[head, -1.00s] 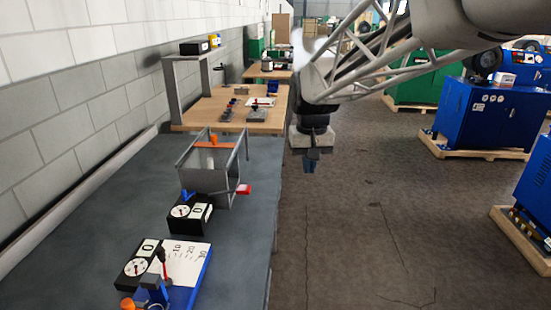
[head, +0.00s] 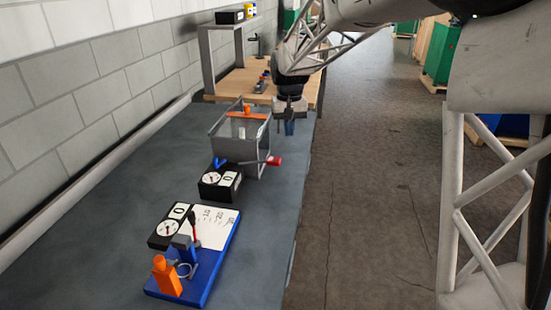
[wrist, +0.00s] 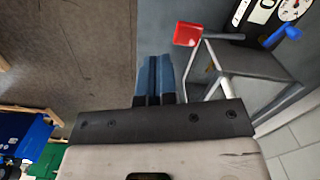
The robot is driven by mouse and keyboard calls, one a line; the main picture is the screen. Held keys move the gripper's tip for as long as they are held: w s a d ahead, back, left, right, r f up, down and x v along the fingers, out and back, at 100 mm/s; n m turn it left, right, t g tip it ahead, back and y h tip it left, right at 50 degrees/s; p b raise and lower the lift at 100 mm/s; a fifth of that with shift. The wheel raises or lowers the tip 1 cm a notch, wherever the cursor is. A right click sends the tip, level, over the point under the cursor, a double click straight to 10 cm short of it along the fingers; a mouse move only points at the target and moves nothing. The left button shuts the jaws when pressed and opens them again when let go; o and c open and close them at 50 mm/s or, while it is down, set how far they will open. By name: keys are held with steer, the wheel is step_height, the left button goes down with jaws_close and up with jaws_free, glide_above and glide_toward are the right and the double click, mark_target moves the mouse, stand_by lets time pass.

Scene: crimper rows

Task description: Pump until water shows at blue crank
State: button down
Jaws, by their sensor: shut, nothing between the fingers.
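A grey tank (head: 238,151) with an open top stands on the dark bench. A lever with a red end (head: 273,160) sticks out from its right side; the red end (wrist: 187,34) also shows in the wrist view. A small blue crank (head: 219,163) sits at the tank's front left, and it also shows in the wrist view (wrist: 283,36). No water shows at the crank. My gripper (head: 289,124) is shut and empty, in the air to the right of the tank. Its blue fingertips (wrist: 160,62) are apart from the red end in the wrist view.
A black gauge box (head: 218,183) stands before the tank. Nearer is a blue base (head: 216,268) with an orange handle (head: 166,276) and another gauge (head: 170,226). A wooden table (head: 238,84) stands behind. Open floor (head: 365,200) lies right of the bench.

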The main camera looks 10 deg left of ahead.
glide_above(273, 157)
steer(key=f, duration=0.3)
steer(key=shift+w, duration=0.2)
steer(key=shift+f, duration=0.1)
steer(key=shift+s+d+f, duration=0.1)
steer(key=shift+s+f, duration=0.1)
steer(key=shift+f, duration=1.5)
steer(key=shift+s+f, duration=0.15)
steer(key=shift+f, duration=1.5)
steer(key=shift+f, duration=2.25)
